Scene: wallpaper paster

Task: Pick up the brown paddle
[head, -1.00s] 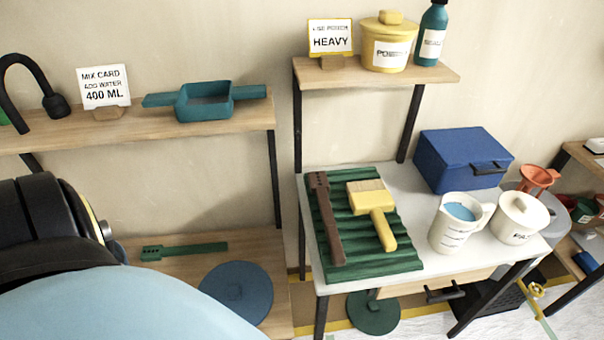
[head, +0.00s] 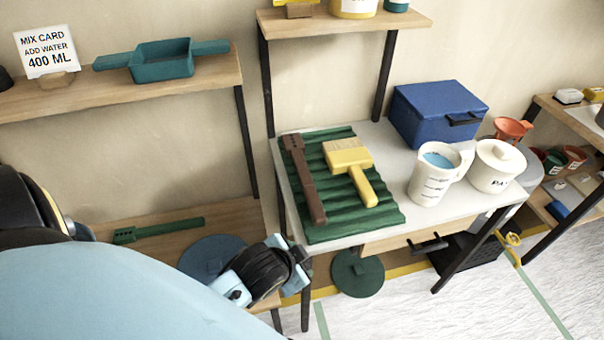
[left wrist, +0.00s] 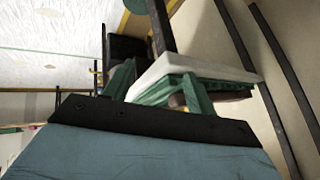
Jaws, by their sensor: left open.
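The brown paddle (head: 304,178) lies flat on the left part of a green ridged mat (head: 345,223) on the white table, its wider, holed end toward the wall. My left arm comes in from the lower left in the head view. My left gripper (head: 290,270) is at the table's front left corner, below and left of the paddle, apart from it and empty. Its fingers are hard to make out. The left wrist view shows the mat's edge (left wrist: 165,88) and a bit of brown that may be the paddle. My right gripper is not in view.
A yellow brush (head: 352,165) lies right of the paddle on the mat. A measuring jug (head: 428,182), white pot (head: 494,170) and blue box (head: 435,110) stand farther right. A shelf (head: 345,21) on black posts rises behind the mat. Space above the mat is clear.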

